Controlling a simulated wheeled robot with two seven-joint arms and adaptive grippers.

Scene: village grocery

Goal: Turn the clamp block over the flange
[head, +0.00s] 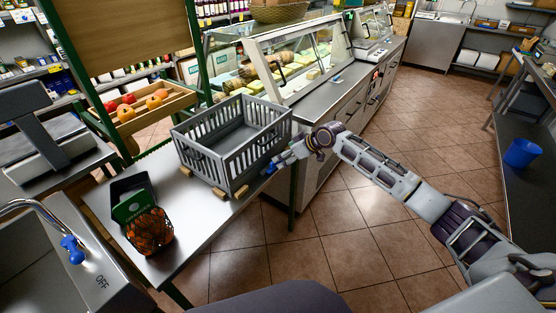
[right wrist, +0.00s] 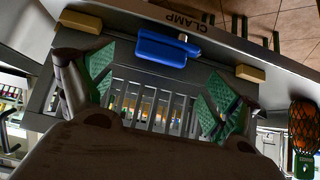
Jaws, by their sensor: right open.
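The blue clamp block (right wrist: 165,48) shows in the right wrist view at the edge of the steel table, beside the printed word CLAMP. It has a small light-coloured pin or lever at its right end. In the head view, a small blue patch (head: 269,169) at the table edge seems to be the same block, partly hidden by my gripper. My right gripper (right wrist: 160,85) is open, its green pads apart, with the block ahead of the fingertips, not between them. In the head view the right gripper (head: 281,161) is beside the crate's near right corner. I cannot make out a separate flange. My left gripper is out of view.
A grey slatted crate (head: 243,165) stands on wooden blocks (head: 220,194) on the steel table (head: 205,215). Tiled floor (head: 330,240) is free to the right.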

